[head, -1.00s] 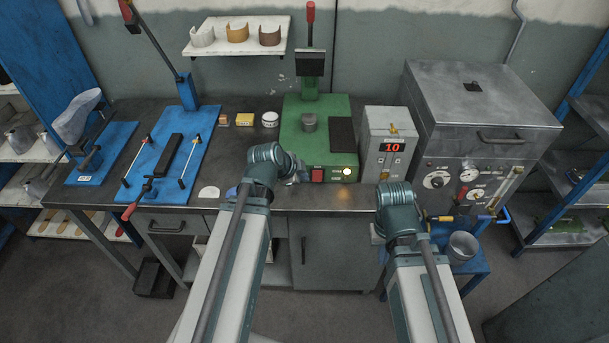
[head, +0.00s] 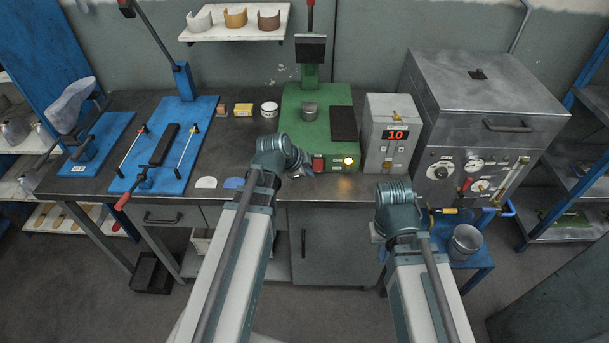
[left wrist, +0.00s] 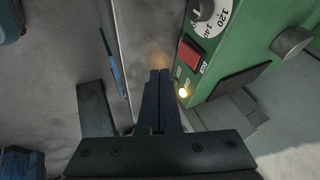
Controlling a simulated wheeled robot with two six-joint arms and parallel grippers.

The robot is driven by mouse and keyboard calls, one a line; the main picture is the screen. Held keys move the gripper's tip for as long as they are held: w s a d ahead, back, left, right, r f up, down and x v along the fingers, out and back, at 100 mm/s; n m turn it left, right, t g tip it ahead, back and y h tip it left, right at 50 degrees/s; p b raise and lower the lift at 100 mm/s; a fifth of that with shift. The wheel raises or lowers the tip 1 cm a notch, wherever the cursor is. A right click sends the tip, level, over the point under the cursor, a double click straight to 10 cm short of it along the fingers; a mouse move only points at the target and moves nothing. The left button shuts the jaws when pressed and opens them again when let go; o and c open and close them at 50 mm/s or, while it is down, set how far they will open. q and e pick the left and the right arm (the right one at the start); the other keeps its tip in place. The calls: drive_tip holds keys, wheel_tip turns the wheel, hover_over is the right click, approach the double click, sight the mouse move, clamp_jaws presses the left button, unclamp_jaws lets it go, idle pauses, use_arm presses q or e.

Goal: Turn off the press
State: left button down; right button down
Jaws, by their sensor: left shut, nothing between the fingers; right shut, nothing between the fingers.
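The green press (head: 292,122) stands on the workbench. A red switch (head: 318,163) and a glowing lamp (head: 348,161) are on its front face. In the left wrist view the red switch (left wrist: 190,55), the lit lamp (left wrist: 183,92) and a numbered dial (left wrist: 205,10) are close by. My left gripper (head: 306,168) is shut and empty, just in front of the press; its fingertips (left wrist: 158,73) are beside the switch and appear apart from it. My right gripper (head: 377,232) is low in front of the bench, mostly hidden by its wrist, shut and empty.
A large metal oven (head: 480,105) is further right. A blue fixture (head: 165,150) and small containers (head: 243,110) are at left. The bench front edge runs below my left gripper.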

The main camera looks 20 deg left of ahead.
sight(318, 170)
use_arm(q)
drive_tip(key=b+x, duration=0.3)
drive_tip(key=x, duration=0.2)
drive_tip(key=shift+f, duration=0.25)
drive_tip(key=w, duration=0.2)
drive_tip(key=w+a+b, duration=0.1)
drive_tip(key=w, duration=0.1)
drive_tip(key=shift+f, duration=0.15)
drive_tip(key=shift+f+t+b, duration=0.3)
drive_tip(key=shift+b, duration=0.1)
drive_tip(key=shift+a+b, duration=0.1)
drive_tip(key=shift+b, duration=0.25)
drive_tip(key=shift+w+r+p, duration=0.15)
drive_tip(key=shift+r+p, duration=0.05)
drive_tip(key=shift+p, duration=0.1)
